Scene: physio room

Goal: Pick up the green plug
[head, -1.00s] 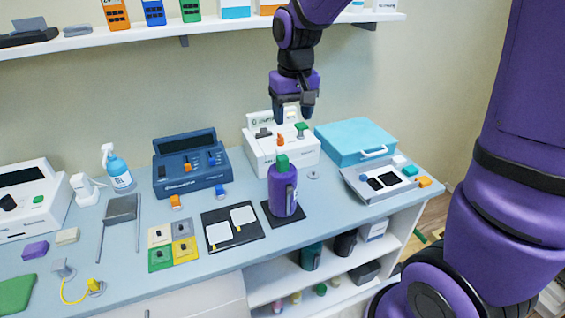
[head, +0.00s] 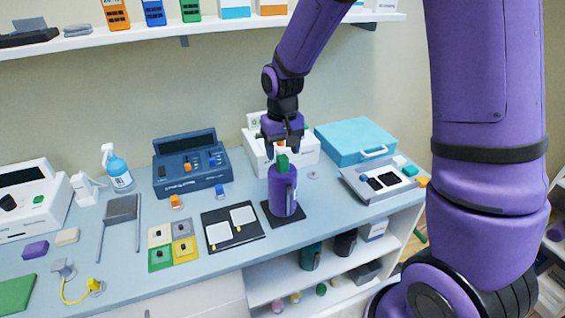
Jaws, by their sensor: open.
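A small green block (head: 283,161) shows at the top of the purple bottle (head: 283,191), like a plug in its mouth. The bottle stands upright on a dark mat. My gripper (head: 282,146) points down with its jaws open, in line just above the green block in the head view. I cannot tell the exact gap or the depth between them. A second green piece, on the white device (head: 304,146) behind, is mostly hidden by my gripper, so I cannot tell which green piece is the task's plug.
The blue device (head: 188,169) stands to the left and a turquoise case (head: 356,142) to the right. A grey tray unit (head: 377,182) lies at the right. Two pads on a black board (head: 232,229) lie left of the bottle. A shelf (head: 200,38) runs above.

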